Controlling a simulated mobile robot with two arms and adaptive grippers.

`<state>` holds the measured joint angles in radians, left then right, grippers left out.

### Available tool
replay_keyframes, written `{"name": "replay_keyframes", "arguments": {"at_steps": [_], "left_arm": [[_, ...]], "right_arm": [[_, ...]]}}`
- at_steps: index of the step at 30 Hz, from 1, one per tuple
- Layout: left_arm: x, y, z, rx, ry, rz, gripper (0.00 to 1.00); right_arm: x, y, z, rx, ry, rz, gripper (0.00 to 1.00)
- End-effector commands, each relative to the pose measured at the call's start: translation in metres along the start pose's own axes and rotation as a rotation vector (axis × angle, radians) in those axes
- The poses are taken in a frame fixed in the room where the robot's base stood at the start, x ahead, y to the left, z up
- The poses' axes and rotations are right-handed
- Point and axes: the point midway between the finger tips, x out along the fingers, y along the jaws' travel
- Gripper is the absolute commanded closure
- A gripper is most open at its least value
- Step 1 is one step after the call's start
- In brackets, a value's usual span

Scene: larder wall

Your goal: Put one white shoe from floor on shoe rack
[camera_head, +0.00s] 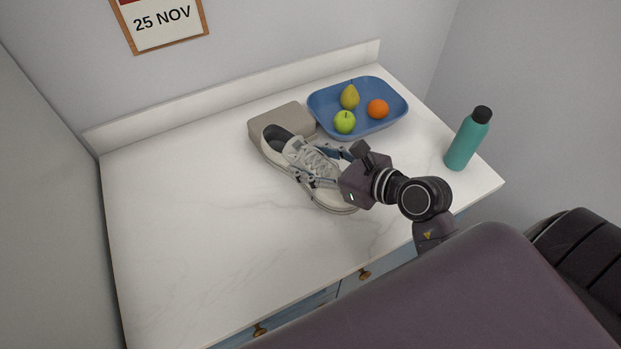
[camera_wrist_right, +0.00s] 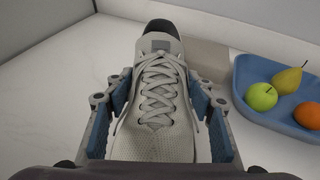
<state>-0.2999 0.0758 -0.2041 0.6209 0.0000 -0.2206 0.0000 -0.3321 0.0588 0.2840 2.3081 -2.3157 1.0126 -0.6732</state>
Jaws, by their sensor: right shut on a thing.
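A white-grey shoe (camera_head: 290,160) with pale laces is over the white marble counter in the head view, its heel toward the back left. My right gripper (camera_head: 325,168) is shut on the shoe across its laced middle. In the right wrist view the shoe (camera_wrist_right: 158,100) fills the space between the blue pads of my right gripper (camera_wrist_right: 157,115), one pad on each side. I cannot tell whether the sole touches the counter. No shoe rack shows, and my left gripper is not in view.
A beige box (camera_head: 281,119) sits just behind the shoe. A blue tray (camera_head: 318,107) with a pear, a green apple and an orange is at the back right. A teal bottle (camera_head: 465,142) stands near the right edge. The counter's left part (camera_head: 180,220) is clear.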

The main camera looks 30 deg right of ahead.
Motion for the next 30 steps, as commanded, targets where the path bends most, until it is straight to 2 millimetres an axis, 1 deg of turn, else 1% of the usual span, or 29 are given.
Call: {"name": "replay_keyframes", "arguments": {"at_steps": [1,4,8,13,15,28,29,30], "left_arm": [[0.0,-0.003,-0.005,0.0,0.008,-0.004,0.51],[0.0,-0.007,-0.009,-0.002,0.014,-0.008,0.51],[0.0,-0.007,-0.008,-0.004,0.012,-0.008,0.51],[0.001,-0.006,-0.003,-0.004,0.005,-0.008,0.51],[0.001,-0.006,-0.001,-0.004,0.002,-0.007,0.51],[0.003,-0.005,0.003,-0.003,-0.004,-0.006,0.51],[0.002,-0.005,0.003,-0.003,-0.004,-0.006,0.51],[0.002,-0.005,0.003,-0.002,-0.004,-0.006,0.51]], "right_arm": [[0.003,0.001,-0.007,0.005,-0.002,0.0,0.85],[0.007,0.0,-0.017,0.001,-0.003,-0.001,0.85],[0.011,0.001,-0.025,0.001,-0.003,0.001,0.85],[0.021,0.001,-0.05,0.003,-0.002,0.001,0.85],[0.024,0.001,-0.056,0.002,-0.003,0.0,0.85],[0.027,0.001,-0.063,-0.001,-0.004,0.0,0.85],[0.027,0.001,-0.063,-0.001,-0.001,0.0,0.47],[0.027,0.001,-0.063,-0.001,-0.001,0.0,0.43]]}}
